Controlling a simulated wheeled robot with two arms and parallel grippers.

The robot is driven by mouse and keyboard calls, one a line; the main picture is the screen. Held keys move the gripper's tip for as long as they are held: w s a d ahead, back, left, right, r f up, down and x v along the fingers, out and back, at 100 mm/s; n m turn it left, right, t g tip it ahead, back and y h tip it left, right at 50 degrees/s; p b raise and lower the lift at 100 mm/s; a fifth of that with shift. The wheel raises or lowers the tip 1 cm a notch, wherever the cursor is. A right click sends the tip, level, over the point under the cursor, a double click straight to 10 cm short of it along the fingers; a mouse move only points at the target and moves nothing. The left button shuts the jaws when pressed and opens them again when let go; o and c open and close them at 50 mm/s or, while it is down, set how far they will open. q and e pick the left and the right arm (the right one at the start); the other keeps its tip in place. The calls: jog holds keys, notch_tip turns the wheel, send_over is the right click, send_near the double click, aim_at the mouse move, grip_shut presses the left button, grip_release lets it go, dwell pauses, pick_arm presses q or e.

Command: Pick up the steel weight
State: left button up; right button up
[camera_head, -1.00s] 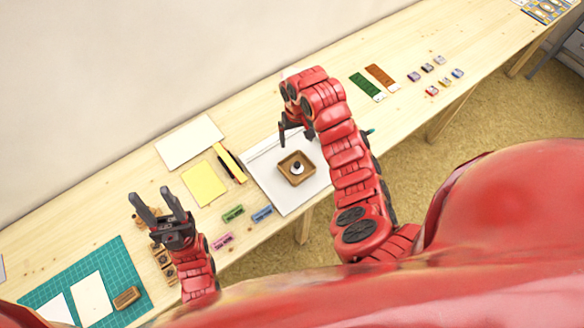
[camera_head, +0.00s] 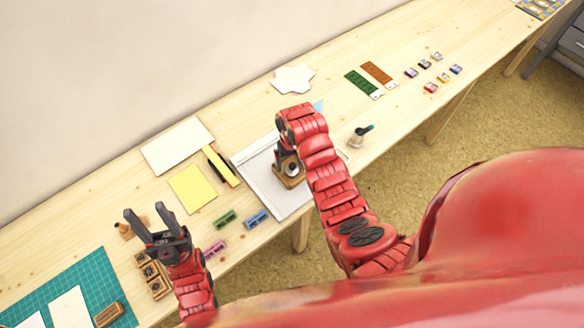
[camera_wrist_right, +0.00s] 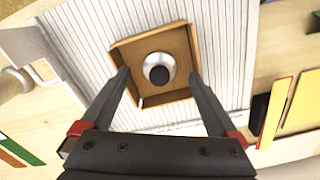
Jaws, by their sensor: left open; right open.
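The steel weight (camera_wrist_right: 157,74) has a dark round knob on a shiny round body. It stands in a square brown wooden tray (camera_wrist_right: 128,52), and both also show in the head view, the weight (camera_head: 291,169) partly behind my right arm. My right gripper (camera_wrist_right: 160,77) is open above the tray, with one finger on each side of the weight in the wrist view. I cannot tell whether the fingers touch the tray. My left gripper (camera_head: 148,222) is open and empty at the left, above the table near the wooden stamps.
The tray rests on a white ribbed board (camera_head: 257,172). A yellow sheet (camera_head: 193,189), a white sheet (camera_head: 177,146) and colored inkpads (camera_head: 225,218) lie to its left. A small bottle (camera_head: 357,139) stands to the right. A green cutting mat (camera_head: 85,272) lies front left.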

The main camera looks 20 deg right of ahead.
jog(key=shift+f, duration=1.1)
grip_shut()
